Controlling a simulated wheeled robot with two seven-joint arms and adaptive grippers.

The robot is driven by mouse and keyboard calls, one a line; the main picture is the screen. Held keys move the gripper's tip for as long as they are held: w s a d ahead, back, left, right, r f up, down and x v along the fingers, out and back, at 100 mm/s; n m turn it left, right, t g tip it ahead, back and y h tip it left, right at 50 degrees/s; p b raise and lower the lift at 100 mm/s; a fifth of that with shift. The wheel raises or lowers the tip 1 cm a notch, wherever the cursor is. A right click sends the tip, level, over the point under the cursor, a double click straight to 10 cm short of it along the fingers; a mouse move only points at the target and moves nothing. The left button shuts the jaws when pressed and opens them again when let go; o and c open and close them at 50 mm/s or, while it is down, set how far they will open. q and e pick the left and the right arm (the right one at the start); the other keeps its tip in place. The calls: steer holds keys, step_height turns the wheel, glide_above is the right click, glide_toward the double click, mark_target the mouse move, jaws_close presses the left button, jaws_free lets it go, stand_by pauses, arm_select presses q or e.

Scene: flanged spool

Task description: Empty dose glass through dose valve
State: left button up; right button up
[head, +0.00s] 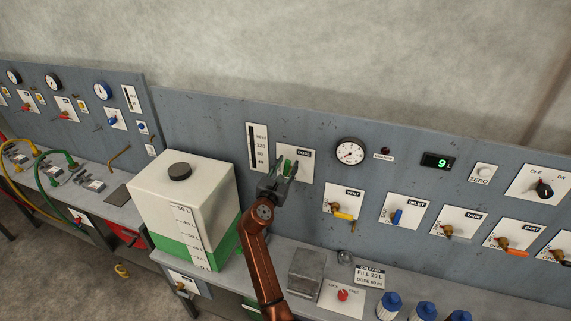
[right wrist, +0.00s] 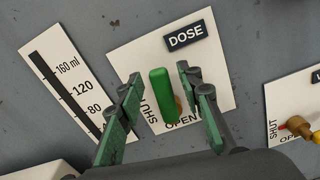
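The dose valve has a green handle (right wrist: 162,95) on a white plate labelled DOSE (head: 297,176), with SHUT and OPEN marks below. I cannot tell which mark the handle points to. My right gripper (head: 285,168) is at the plate. In the right wrist view its two fingers (right wrist: 159,75) are apart, one on each side of the green handle, with visible gaps. The dose glass (head: 257,147) is a narrow dark column on a white ml scale left of the valve, also in the right wrist view (right wrist: 67,90). Its level is not clear. My left gripper is not in view.
A white tank (head: 185,190) with a black cap stands left of my right arm. The VENT valve (head: 344,214) with a yellow handle and the INLET valve (head: 397,216) with a blue one sit lower right. A display (head: 438,162) reads 9. Blue-capped bottles (head: 390,304) stand at the front.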

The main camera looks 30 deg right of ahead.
steer(key=shift+w+d, duration=0.3)
steer(key=shift+d, duration=0.1)
jaws_close()
stand_by(0.5)
